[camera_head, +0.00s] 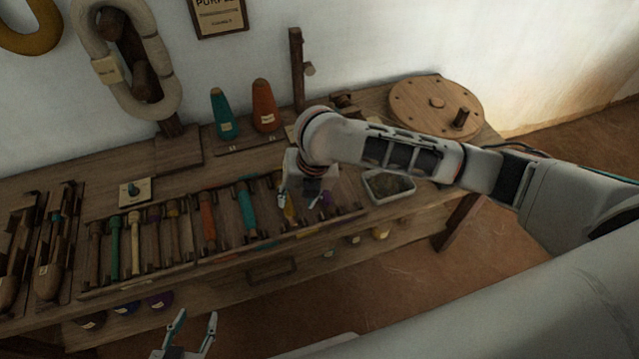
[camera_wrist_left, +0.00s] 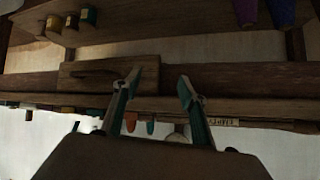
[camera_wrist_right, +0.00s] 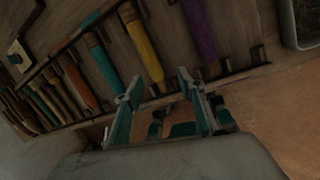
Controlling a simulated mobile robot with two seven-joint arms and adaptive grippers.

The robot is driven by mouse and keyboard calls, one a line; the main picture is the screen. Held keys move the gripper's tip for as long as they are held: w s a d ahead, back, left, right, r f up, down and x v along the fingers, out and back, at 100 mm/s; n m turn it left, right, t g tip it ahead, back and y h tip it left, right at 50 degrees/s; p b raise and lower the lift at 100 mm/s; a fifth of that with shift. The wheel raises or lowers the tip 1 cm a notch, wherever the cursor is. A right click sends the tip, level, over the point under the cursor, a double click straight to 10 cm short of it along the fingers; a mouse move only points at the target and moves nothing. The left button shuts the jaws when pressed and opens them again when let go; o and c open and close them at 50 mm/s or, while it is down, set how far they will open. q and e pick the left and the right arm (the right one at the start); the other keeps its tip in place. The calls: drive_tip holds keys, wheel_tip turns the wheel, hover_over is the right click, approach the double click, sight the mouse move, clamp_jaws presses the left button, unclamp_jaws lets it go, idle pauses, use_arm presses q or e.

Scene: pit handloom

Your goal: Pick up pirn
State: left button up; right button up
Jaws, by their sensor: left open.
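Several coloured pirns lie side by side in a slotted wooden rack (camera_head: 180,262) on the bench. My right gripper (camera_head: 304,202) is above the rack's right part, by a yellow pirn (camera_head: 288,212). In the right wrist view its fingers (camera_wrist_right: 158,84) are apart, and the yellow pirn (camera_wrist_right: 142,42) shows just ahead between the tips. A teal pirn (camera_wrist_right: 104,62) lies to its left and a purple pirn (camera_wrist_right: 200,30) to its right. Contact cannot be told. My left gripper (camera_head: 192,326) is open and empty, low in front of the bench.
A grey tray (camera_head: 368,190) stands right of the rack. A round wooden disc (camera_head: 410,100) with a peg is at the back right. Teal (camera_head: 222,115) and orange (camera_head: 264,105) cones stand behind the rack. A drawer front (camera_wrist_left: 85,76) faces my left gripper.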

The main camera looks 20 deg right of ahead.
sight(327, 202)
drive_tip(key=w+d+r+n, duration=0.1)
drive_tip(key=d, duration=0.1)
drive_tip(key=w+d+n+h, duration=0.1)
drive_tip(key=d, duration=0.2)
drive_tip(key=w+d+r+g+h, duration=0.1)
drive_tip(key=w+d, duration=0.1)
drive_tip(key=shift+d+r+n, duration=0.15)
drive_tip(key=shift+r+n, duration=0.2)
drive_tip(key=shift+n, duration=0.05)
wheel_tip(327, 202, down, 3)
drive_tip(key=shift+r+b, duration=0.2)
drive_tip(key=shift+b, duration=0.3)
drive_tip(key=shift+w+f, duration=0.2)
drive_tip(key=shift+f, duration=0.35)
drive_tip(key=f, duration=0.1)
drive_tip(key=f+b, duration=0.2)
drive_tip(key=shift+w+d+f, duration=0.15)
drive_tip(key=shift+w+f, duration=0.3)
drive_tip(key=shift+f, duration=0.1)
drive_tip(key=shift+r, duration=0.2)
drive_tip(key=c, duration=1)
use_arm(q)
drive_tip(key=shift+w+a+f, duration=0.1)
drive_tip(key=shift+a+f, duration=0.2)
drive_tip(key=shift+f, duration=0.25)
drive_tip(key=shift+w+a+f, duration=0.1)
drive_tip(key=shift+a+f, duration=0.15)
drive_tip(key=shift+f, duration=0.3)
use_arm(e)
clamp_jaws()
